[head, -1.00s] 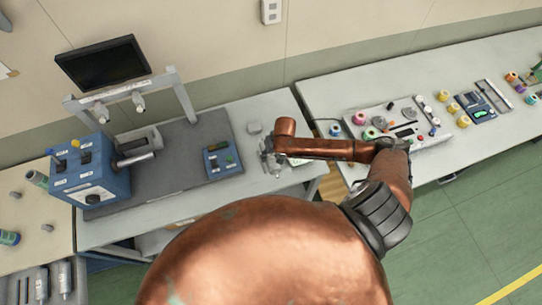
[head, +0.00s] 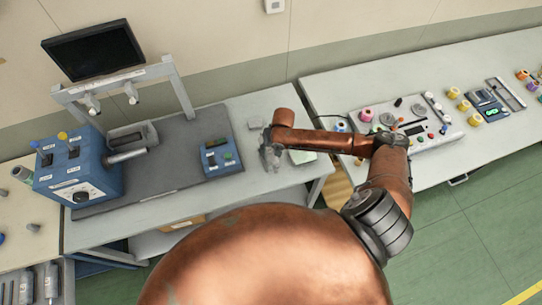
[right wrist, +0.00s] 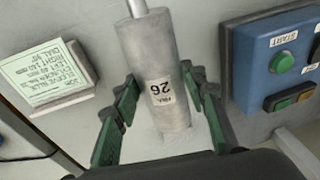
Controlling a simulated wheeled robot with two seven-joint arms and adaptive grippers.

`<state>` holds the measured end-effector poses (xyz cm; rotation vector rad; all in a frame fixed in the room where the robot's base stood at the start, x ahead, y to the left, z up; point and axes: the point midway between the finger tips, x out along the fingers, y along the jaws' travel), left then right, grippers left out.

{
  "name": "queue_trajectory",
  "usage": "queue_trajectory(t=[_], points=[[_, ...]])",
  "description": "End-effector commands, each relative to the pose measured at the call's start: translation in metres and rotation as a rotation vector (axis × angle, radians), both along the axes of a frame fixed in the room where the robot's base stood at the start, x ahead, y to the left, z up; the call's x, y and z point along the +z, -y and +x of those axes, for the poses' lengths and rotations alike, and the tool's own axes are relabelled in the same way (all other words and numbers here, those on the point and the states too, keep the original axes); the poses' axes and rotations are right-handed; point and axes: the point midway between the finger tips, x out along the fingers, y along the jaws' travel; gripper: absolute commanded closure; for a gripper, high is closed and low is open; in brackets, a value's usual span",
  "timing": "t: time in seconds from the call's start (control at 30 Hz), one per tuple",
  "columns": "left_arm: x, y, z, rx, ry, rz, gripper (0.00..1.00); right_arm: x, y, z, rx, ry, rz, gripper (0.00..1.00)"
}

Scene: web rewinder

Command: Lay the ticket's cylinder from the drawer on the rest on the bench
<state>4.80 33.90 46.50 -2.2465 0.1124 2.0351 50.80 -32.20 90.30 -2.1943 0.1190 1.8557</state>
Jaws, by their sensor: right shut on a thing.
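My right gripper (head: 268,155) is over the bench, right of the blue control box. In the right wrist view its green-padded fingers (right wrist: 163,118) are shut on a grey metal cylinder (right wrist: 150,55). The cylinder has a thinner shaft at its top end and a white label with 26, upside down. I cannot tell if it touches the bench. A pale green printed ticket (right wrist: 46,75) is left of the cylinder; it also shows beside the gripper in the head view (head: 303,156). The open drawer (head: 66,284) with metal cylinders is at lower left. I cannot identify the rest. My left gripper is out of view.
The blue control box (head: 221,160) stands close left of the gripper, with its start button in the wrist view. A second bench (head: 328,95) holds several coloured rolls.

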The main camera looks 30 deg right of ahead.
Motion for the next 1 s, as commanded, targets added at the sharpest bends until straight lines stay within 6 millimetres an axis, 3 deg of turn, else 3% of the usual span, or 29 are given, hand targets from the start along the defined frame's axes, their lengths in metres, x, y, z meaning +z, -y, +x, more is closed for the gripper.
queue_trajectory(t=[0.17,0.6,1.0], points=[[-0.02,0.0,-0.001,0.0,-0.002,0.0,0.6,-0.006,0.003,0.016,0.0,0.006,0.0,1.0],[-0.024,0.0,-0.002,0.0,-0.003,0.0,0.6,-0.04,0.002,0.015,0.001,0.003,0.002,1.0],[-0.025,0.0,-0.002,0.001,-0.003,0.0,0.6,-0.049,0.003,0.015,0.002,0.005,0.001,1.0]])
